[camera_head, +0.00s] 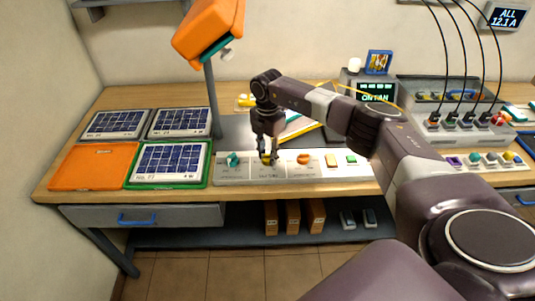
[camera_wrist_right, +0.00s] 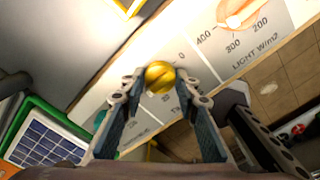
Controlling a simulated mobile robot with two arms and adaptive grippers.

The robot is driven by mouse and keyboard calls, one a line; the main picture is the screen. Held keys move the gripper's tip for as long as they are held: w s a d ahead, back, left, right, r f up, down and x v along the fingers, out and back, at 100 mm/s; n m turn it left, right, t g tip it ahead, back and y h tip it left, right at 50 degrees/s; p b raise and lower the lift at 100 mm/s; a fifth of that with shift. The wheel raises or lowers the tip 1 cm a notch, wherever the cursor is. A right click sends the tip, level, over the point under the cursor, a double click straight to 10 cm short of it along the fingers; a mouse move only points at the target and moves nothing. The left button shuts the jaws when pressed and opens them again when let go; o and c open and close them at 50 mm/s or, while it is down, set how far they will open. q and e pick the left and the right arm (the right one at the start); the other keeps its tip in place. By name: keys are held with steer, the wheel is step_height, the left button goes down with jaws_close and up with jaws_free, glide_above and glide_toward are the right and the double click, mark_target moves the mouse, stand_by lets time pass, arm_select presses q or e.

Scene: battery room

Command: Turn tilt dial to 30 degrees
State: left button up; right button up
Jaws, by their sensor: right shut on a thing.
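The tilt dial is a yellow knob (camera_head: 266,159) on the white control panel (camera_head: 232,177) at the front of the bench. My right gripper (camera_head: 268,152) reaches down onto it from above and is shut on it. In the right wrist view the yellow knob (camera_wrist_right: 160,76) sits between my two fingertips (camera_wrist_right: 158,84). The fingers and the angle hide part of the scale; a "0" shows near the knob, but I cannot read which mark it points to. My left gripper is out of view.
A teal knob (camera_head: 233,159) is left of the dial and an orange knob (camera_head: 304,158) right of it, then yellow (camera_head: 331,161) and green buttons (camera_head: 351,160). Solar panels (camera_head: 168,162) lie at left. An orange lamp (camera_head: 210,28) stands behind on a grey post.

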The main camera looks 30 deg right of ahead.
steer(key=shift+w+r, duration=0.15)
steer(key=o, duration=1.2)
steer(key=shift+c, duration=0.2)
step_height(320, 180, up, 12)
